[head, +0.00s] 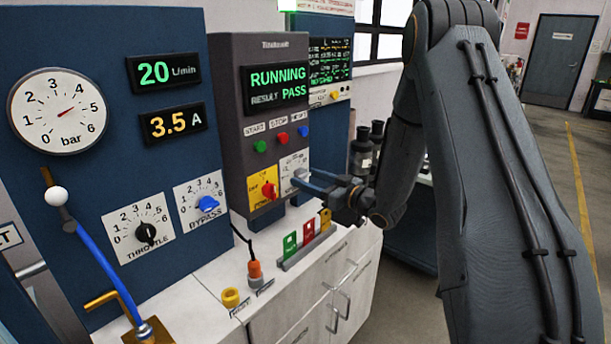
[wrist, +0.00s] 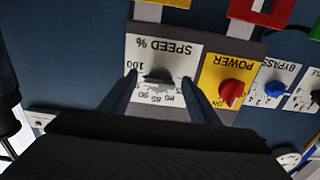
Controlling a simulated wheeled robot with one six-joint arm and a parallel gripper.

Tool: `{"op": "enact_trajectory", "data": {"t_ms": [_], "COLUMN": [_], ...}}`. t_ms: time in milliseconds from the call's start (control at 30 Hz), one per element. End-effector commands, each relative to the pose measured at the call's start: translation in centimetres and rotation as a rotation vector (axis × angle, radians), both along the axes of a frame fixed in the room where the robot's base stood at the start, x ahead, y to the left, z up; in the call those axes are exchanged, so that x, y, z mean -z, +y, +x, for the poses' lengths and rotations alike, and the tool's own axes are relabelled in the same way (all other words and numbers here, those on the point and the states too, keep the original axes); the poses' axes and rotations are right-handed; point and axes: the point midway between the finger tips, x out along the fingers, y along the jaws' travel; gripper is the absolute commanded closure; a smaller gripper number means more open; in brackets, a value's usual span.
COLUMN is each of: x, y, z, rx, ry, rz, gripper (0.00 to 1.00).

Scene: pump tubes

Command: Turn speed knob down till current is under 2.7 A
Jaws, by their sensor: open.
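The speed knob (wrist: 158,75) is a dark grey knob on a white plate marked SPEED %, seen upside down in the wrist view. My gripper (wrist: 160,80) is open, with one blue finger on each side of the knob. I cannot tell whether either finger touches it. In the head view my gripper (head: 303,181) reaches the speed plate (head: 293,162) from the right and hides the knob. The current display (head: 173,123) reads 3.5 A in yellow digits.
The red power knob (head: 268,190) on its yellow plate is right beside the speed plate. Start, stop and reset buttons (head: 282,138) sit above. The screen (head: 277,84) reads RUNNING, RESULT PASS. Colored tags (head: 308,229) stand on the bench below. The flow display (head: 165,72) reads 20 L/min.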

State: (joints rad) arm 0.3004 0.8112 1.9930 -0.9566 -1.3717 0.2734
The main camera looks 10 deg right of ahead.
Motion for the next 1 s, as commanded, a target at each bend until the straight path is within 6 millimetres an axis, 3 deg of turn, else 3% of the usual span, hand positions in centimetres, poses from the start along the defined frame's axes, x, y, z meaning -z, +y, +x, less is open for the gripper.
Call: {"op": "enact_trajectory", "data": {"t_ms": [200, 467, 700, 1000], "x": [-0.04, 0.01, 0.01, 0.1], "y": [0.95, 0.99, 0.97, 0.93], "z": [1.21, 1.32, 1.3, 1.31], "rx": [-0.001, 0.0, 0.0, 0.0], "ry": [0.0, 0.001, 0.0, -0.024], "rz": [0.0, 0.001, 0.0, -0.032], "gripper": [0.44, 0.44, 0.84, 0.85]}}
